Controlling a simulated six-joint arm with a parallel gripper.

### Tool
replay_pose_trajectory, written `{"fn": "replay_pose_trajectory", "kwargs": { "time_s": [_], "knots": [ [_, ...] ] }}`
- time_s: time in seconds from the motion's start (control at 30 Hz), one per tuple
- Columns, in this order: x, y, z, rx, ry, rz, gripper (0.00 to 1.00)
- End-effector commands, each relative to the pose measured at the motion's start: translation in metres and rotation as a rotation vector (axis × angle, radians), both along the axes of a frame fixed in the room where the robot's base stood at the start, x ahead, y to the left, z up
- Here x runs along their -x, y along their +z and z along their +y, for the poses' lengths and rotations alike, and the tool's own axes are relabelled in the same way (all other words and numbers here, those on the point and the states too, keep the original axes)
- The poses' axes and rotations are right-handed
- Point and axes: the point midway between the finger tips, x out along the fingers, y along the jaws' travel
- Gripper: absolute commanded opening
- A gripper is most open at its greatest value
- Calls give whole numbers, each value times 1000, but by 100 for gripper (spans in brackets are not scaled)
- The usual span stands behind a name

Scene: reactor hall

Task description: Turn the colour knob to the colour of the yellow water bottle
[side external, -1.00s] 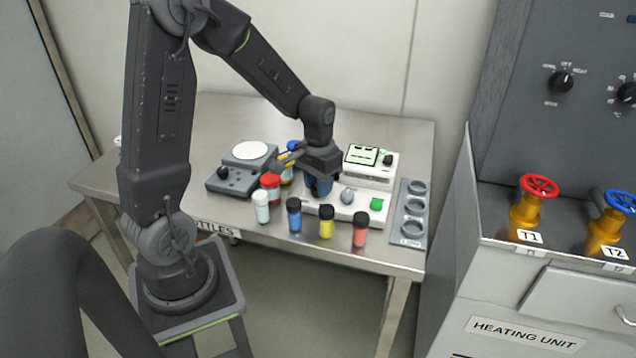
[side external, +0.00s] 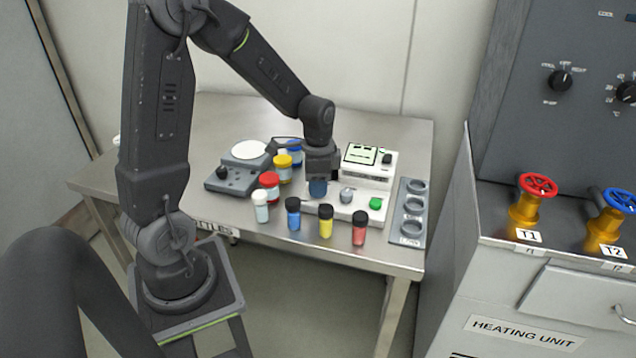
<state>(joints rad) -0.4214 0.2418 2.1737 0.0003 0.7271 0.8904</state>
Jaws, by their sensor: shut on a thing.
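The yellow water bottle (side external: 326,222) stands upright with a black cap near the table's front edge, between a blue bottle (side external: 294,214) and a red bottle (side external: 360,229). My gripper (side external: 318,187) points down over the left part of the white device (side external: 345,208), behind the bottles. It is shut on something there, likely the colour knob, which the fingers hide. The knob's pointer and colour marks cannot be made out. A grey knob (side external: 346,195) and a green button (side external: 376,203) sit to the right on the same device.
A clear bottle (side external: 261,206) and jars with red (side external: 270,186), yellow (side external: 283,168) and blue lids stand left of my gripper. A grey scale (side external: 234,180) is further left. A grey holder with rings (side external: 402,236) lies at right.

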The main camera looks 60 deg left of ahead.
Motion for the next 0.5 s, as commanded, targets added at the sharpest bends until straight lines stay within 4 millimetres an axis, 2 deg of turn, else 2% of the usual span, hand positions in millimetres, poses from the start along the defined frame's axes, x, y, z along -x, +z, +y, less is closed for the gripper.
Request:
{"fn": "replay_pose_trajectory", "kwargs": {
  "time_s": [0.5],
  "knots": [
    [-1, 2, 0, -1, -55, -5, 7]
  ]
}}
